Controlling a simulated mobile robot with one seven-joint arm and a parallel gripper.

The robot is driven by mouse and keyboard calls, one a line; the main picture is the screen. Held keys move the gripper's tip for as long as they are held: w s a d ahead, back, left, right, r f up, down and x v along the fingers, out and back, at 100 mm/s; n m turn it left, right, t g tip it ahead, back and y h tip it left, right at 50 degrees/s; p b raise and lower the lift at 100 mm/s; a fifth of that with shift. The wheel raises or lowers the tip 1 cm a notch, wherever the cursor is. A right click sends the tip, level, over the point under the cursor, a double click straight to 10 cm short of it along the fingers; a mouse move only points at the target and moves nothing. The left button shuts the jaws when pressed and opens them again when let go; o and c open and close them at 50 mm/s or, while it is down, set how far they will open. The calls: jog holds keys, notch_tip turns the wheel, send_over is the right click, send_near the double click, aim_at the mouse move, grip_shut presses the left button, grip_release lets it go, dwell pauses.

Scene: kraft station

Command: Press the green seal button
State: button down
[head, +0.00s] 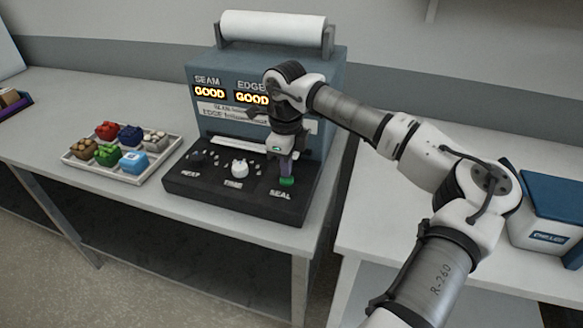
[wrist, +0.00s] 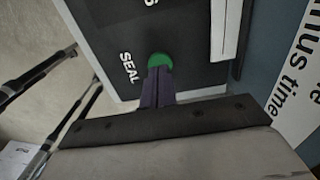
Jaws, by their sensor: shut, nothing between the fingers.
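The green seal button (head: 286,181) sits at the right end of the black control panel (head: 222,192), above the white word SEAL. In the wrist view the round green button (wrist: 160,60) shows just beyond my fingertips, which hide part of it. My gripper (head: 287,176) is shut and empty, pointing down at the button. The fingertips (wrist: 158,70) overlap the button's edge in the wrist view. I cannot tell whether they touch it or how far the button is pressed in.
The sealing machine (head: 197,122) shows SEAM GOOD and EDGE GOOD, with a white roll (head: 272,29) on top. A white knob (head: 239,168) is left of the button. A tray (head: 68,157) of colored items stands left. A blue-lidded box (head: 545,200) stands right, beyond a gap between tables.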

notch_tip(320, 180, up, 12)
jog(key=b, duration=0.2)
jog(key=shift+b, duration=0.35)
jog(key=shift+f, duration=0.1)
